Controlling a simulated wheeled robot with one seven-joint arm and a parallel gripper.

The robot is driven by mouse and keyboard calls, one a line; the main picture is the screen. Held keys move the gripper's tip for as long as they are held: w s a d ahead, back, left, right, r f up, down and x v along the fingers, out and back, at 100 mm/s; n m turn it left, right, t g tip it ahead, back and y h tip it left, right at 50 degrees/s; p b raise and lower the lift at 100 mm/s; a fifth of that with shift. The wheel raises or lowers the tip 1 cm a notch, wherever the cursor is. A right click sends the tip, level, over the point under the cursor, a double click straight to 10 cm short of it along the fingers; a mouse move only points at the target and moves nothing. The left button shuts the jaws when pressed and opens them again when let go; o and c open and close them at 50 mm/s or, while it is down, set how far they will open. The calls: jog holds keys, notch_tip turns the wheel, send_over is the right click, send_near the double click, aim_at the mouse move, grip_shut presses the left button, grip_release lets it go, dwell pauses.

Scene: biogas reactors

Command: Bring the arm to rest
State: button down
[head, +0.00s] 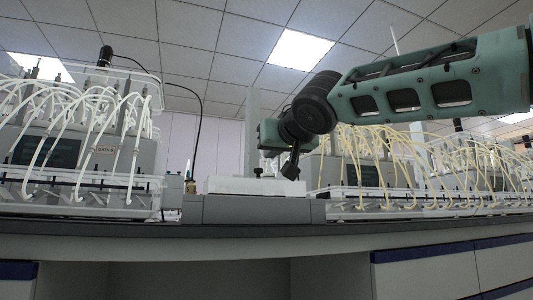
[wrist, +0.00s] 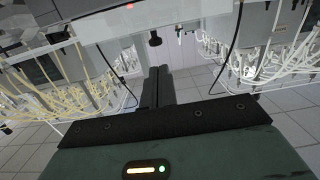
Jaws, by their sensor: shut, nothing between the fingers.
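My arm reaches in from the right of the head view, with its green link raised above the bench and bent down at a black joint. My gripper (head: 291,166) hangs at its end, pointing down, above the white box in the middle of the bench. In the wrist view my gripper (wrist: 156,88) shows its dark fingers close together, with nothing between them. A gap seems to lie between the fingertips and the box, but its size is hard to tell.
The white box (head: 256,186) sits on a grey base (head: 252,209). Reactor units with pale tubes stand to the left (head: 85,150) and right (head: 425,175). A small bottle (head: 189,185) stands left of the box. The bench's front edge (head: 270,240) is clear.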

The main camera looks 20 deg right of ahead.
jog(key=shift+s+f, duration=0.2)
jog(key=shift+s, duration=0.2)
jog(key=s+a+f+n+g+y+p, duration=0.15)
jog(key=s+a+f+g+p, duration=0.35)
jog(key=f, duration=0.7)
jog(key=s+a+f+n+g+p, duration=0.3)
jog(key=s+a+f+g+p, duration=0.15)
jog(key=f, duration=0.75)
jog(key=s+d+f+n+g+h+p, duration=0.1)
jog(key=s+f+g+p, duration=0.4)
jog(key=s, duration=0.5)
jog(key=s+d+f+n+g+p, duration=0.2)
jog(key=s+f, duration=0.5)
jog(key=s, duration=0.3)
notch_tip(320, 180, up, 37)
jog(key=s+p, duration=0.1)
jog(key=p, duration=3.6)
jog(key=shift+r+p, duration=0.2)
jog(key=shift+p, duration=0.15)
